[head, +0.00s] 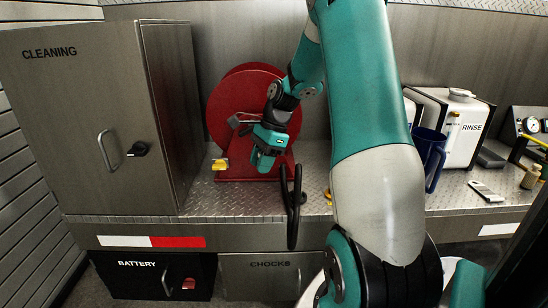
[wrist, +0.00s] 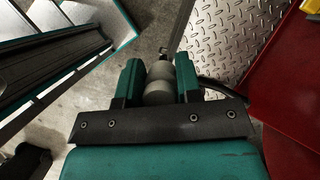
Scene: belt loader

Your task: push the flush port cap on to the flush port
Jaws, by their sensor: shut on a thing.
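My gripper (head: 264,160) points down in front of the red hose reel, above the bench's front part. In the wrist view, the two green jaws of my gripper (wrist: 158,82) are shut on a grey, rounded hose end (wrist: 158,72). A black hose (wrist: 222,86) leads off to the right from behind the jaws. In the head view, a black hose loop (head: 291,210) hangs over the bench's front edge just right of my gripper. I cannot pick out the flush port cap or the flush port with certainty in either view.
The red reel (head: 228,105) stands on the tread-plate bench (head: 470,203). A small yellow thing (head: 220,164) is at its left. A grey CLEANING cabinet (head: 85,120) is at left. A blue jug (head: 430,155), a white RINSE container (head: 468,135) and gauges (head: 530,125) are at right.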

